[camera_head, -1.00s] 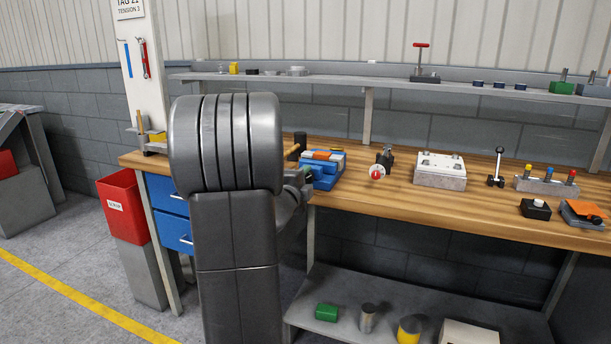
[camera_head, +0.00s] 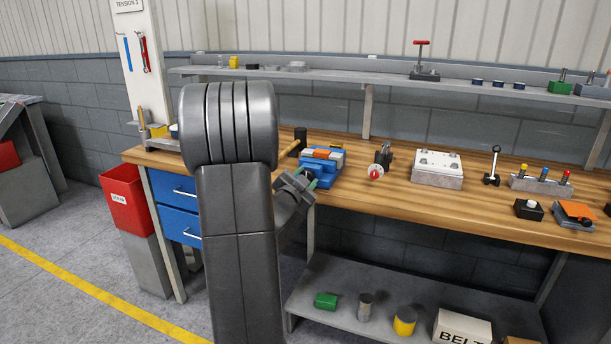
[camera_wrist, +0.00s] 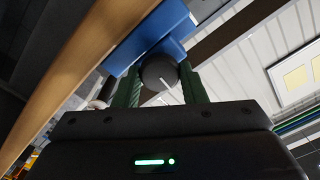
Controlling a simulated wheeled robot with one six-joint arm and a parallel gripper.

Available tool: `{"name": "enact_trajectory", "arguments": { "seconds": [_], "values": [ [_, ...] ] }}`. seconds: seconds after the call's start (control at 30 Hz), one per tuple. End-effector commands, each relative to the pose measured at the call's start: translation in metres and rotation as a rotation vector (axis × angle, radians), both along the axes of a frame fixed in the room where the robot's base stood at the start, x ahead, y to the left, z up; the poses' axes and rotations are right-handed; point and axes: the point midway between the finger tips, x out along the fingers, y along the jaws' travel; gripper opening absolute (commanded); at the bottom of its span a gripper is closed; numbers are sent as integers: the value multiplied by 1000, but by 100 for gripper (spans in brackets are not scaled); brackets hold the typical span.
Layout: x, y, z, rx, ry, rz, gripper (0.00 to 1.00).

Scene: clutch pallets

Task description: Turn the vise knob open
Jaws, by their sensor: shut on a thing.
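The blue vise (camera_head: 321,167) stands on the wooden bench, with an orange piece between its jaws. In the wrist view the vise's blue body (camera_wrist: 150,35) is at the top.
A red bin (camera_head: 125,203) stands left of the blue drawers (camera_head: 176,206). A shelf runs above.

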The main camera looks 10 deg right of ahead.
Motion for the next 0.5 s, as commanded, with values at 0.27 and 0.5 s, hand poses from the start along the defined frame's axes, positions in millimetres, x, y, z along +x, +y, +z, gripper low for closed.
{"name": "enact_trajectory", "arguments": {
  "seconds": [0.27,0.5],
  "values": [
    [0,1,-1,-64,48,1,15],
    [0,1,-2,-75,56,1,15]
  ]
}}
